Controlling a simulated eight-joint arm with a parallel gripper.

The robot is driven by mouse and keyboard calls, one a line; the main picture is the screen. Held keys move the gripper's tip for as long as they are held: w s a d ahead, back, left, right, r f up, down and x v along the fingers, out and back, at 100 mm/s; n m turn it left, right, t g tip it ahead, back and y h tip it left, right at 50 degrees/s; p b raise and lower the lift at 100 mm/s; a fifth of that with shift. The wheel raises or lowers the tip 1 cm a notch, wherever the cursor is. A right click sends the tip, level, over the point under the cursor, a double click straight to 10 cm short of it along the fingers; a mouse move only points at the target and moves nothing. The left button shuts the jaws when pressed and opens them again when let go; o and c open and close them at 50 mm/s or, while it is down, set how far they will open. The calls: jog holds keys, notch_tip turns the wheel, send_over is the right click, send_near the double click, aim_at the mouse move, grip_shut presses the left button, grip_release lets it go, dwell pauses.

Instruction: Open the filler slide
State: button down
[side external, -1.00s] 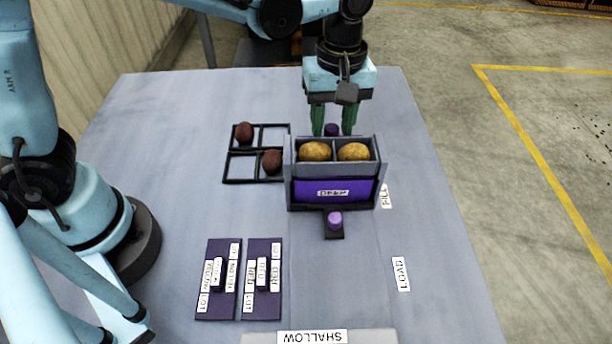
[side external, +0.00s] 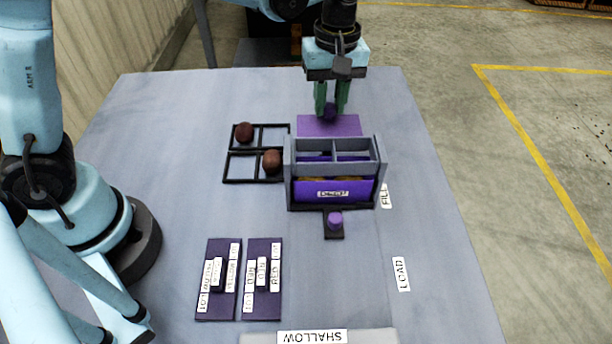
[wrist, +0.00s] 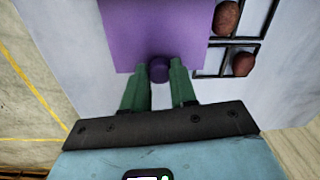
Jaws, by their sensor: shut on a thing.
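The filler slide (side external: 330,126) is a flat purple plate. It sticks out from the far side of the grey filler box (side external: 291,168). Its dark purple knob (side external: 330,112) is at the plate's far end. My gripper (side external: 331,109) is shut on that knob, one green finger on each side. In the wrist view the slide (wrist: 158,30) runs away from the knob (wrist: 159,69) between the fingertips (wrist: 160,80). The box's two upper compartments look empty. Yellow-brown potatoes (side external: 348,178) show partly lower in the box, mostly hidden behind its purple front panel (side external: 320,195).
A black divided tray (side external: 228,168) with two dark red potatoes (side external: 244,132) (side external: 271,161) stands left of the box. A light purple knob (side external: 335,219) is at the box's front. Two purple labelled plates (side external: 219,290) (side external: 261,300) lie at front left.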

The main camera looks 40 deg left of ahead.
aim_at(332, 105)
jog(key=c, duration=0.9)
grip_release()
jog(key=r, duration=1.2)
jog(key=shift+w+d, duration=0.15)
jog(key=shift+d, duration=0.05)
jog(key=s+a+f+m+t, duration=0.2)
jog(key=s+a+m, duration=0.1)
jog(key=s, duration=0.1)
jog(key=s+a+f+m+t, duration=0.3)
jog(key=s+a+m, duration=0.1)
jog(key=s+a+f+m+t, duration=0.2)
jog(key=s+a+f+m, duration=0.1)
jog(key=s+a, duration=0.1)
jog(key=shift+s+a+f+m+t, duration=0.1)
jog(key=shift+a+f+m+t, duration=0.05)
jog(key=shift+f+m+t, duration=0.2)
